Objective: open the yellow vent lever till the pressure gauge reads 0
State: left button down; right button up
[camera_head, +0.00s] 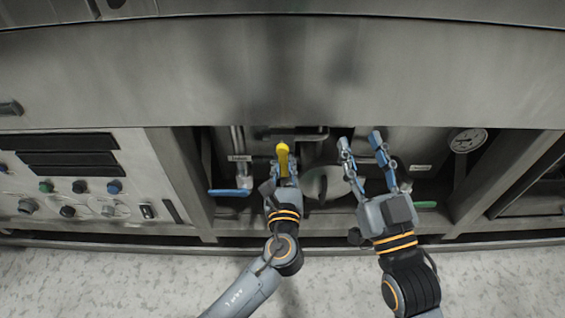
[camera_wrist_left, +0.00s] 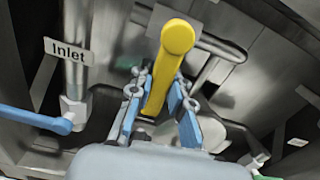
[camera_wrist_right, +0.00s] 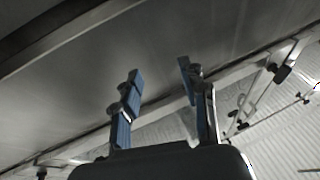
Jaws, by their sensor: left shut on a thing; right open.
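The yellow vent lever (camera_head: 283,157) sits in the open bay under the washer's steel panel. In the left wrist view the lever (camera_wrist_left: 176,42) runs from its rounded end down between my fingers. My left gripper (camera_head: 285,172) is shut on the lever; its blue fingertips lie on both sides of it in the left wrist view (camera_wrist_left: 161,105). The pressure gauge (camera_head: 468,140) is a round white dial at the bay's upper right; its reading is too small to tell. My right gripper (camera_head: 364,146) is open and empty, pointing up in front of the bay.
A blue lever (camera_head: 229,192) on the pipe labelled Inlet (camera_wrist_left: 66,50) is left of my left gripper. A green handle (camera_head: 425,204) is right of my right gripper. A control panel (camera_head: 75,205) stands at the left. Steel frame posts border the bay.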

pick_arm(q)
jog(key=d+n, duration=0.1)
jog(key=n, duration=0.1)
jog(key=shift+d+r+n, duration=0.1)
jog(key=shift+d+n, duration=0.05)
jog(key=shift+n, duration=0.25)
jog(key=shift+d+r+n, duration=0.2)
jog(key=shift+d+n, duration=0.1)
jog(key=shift+n, duration=0.55)
jog(key=shift+d+r+n, duration=0.15)
jog(key=shift+d+n, duration=0.15)
jog(key=shift+n, duration=0.55)
pick_arm(e)
jog(key=shift+s+a+r+t+y, duration=0.1)
jog(key=shift+s+r+t+y, duration=0.2)
jog(key=shift+r, duration=0.3)
jog(key=shift+s+r+t+y, duration=0.1)
jog(key=shift+s+r+t, duration=0.1)
jog(key=shift+r+t, duration=0.3)
pick_arm(q)
jog(key=c, duration=1.2)
grip_release()
pick_arm(e)
jog(key=shift+r, duration=0.15)
pick_arm(q)
jog(key=s, duration=1.2)
